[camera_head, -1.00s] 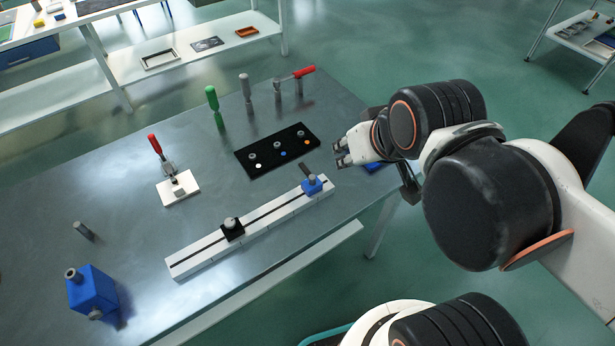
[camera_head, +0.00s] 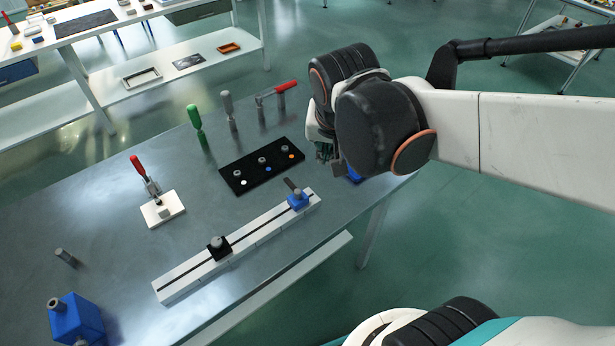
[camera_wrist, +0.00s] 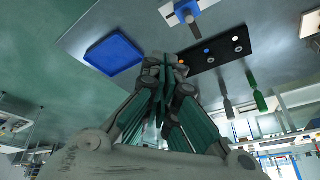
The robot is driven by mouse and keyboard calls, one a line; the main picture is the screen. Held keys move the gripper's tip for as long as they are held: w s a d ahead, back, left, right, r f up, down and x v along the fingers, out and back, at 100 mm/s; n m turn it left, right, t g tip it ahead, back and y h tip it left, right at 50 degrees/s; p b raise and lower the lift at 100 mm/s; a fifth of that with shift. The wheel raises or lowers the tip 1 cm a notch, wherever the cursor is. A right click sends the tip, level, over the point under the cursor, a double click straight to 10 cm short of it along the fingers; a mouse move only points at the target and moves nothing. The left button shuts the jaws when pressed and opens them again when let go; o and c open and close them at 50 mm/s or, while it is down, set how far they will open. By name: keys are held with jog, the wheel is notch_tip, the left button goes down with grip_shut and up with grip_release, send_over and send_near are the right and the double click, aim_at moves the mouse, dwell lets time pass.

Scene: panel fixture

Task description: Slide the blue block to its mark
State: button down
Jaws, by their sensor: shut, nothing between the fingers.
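The blue block (camera_head: 298,202) sits on the white rail (camera_head: 185,281) near its right end, with a dark handle sticking up from it. A black slider (camera_head: 219,248) with a grey knob sits further left on the same rail. Thin dark lines cross the rail; I cannot tell which is the mark. My gripper (camera_head: 325,152) is past the rail's right end, above the table and apart from the block, partly hidden by my arm. In the wrist view its fingers (camera_wrist: 165,85) are together and empty, and the blue block (camera_wrist: 206,4) shows at the top edge.
A black panel (camera_head: 235,182) with white, blue and orange dots lies behind the rail. A blue tray (camera_wrist: 113,54) lies near my gripper. A red-handled clamp (camera_head: 148,178), a green-handled post (camera_head: 198,128) and a blue cube fixture (camera_head: 75,318) stand on the table. The front edge is close to the rail.

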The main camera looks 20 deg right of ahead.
aim_at(290, 203)
jog(key=w+d+f+m+g+b, duration=0.1)
jog(key=w+f+m, duration=0.2)
jog(key=f, duration=0.4)
jog(key=w+d+f+m+g+h+b, duration=0.1)
jog(key=w+f+m, duration=0.1)
jog(key=f, duration=0.4)
jog(key=w+d+f+m+g+h+b, duration=0.1)
jog(key=w+f+m, duration=0.2)
jog(key=f, duration=0.4)
jog(key=shift+w+d+f+m+b, duration=0.15)
jog(key=shift+w+f+m+b, duration=0.2)
jog(key=shift+w, duration=0.4)
jog(key=a, duration=0.1)
jog(key=s+a+b, duration=0.1)
jog(key=shift+a+f, duration=0.25)
jog(key=shift+a, duration=0.05)
jog(key=shift+s+a, duration=0.1)
jog(key=shift+a, duration=0.4)
jog(key=a, duration=0.2)
jog(key=s+a, duration=0.1)
jog(key=a, duration=0.2)
jog(key=s+a, duration=0.1)
jog(key=a, duration=0.1)
jog(key=shift+s+a+b, duration=0.25)
jog(key=shift+a+b, duration=0.05)
jog(key=shift+b, duration=0.05)
